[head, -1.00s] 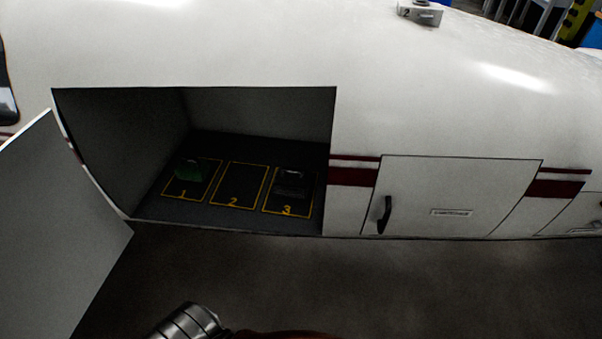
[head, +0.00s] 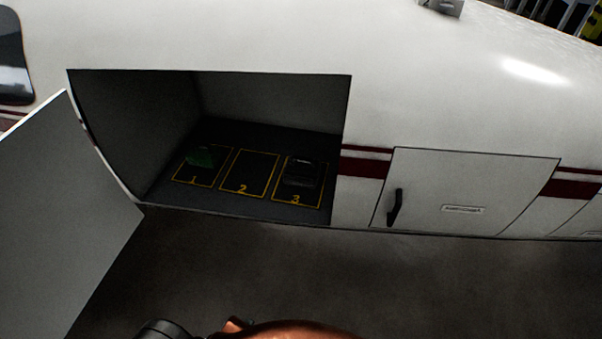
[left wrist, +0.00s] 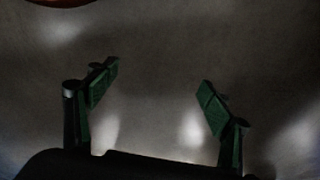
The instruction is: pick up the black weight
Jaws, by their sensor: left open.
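The black weight (head: 300,173) sits in the open compartment (head: 237,207) of the white body, on the yellow-outlined slot marked 3. A green weight (head: 201,157) sits on slot 1, and slot 2 (head: 249,173) between them is empty. My left gripper (left wrist: 159,85) shows in the left wrist view with its two green-padded fingers spread apart and nothing between them.
An open door panel (head: 62,215) stands out at the left of the compartment. A closed door (head: 466,192) with a black handle (head: 394,207) is to the right. A grey object (head: 440,7) rests on top of the body. The dark floor in front is clear.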

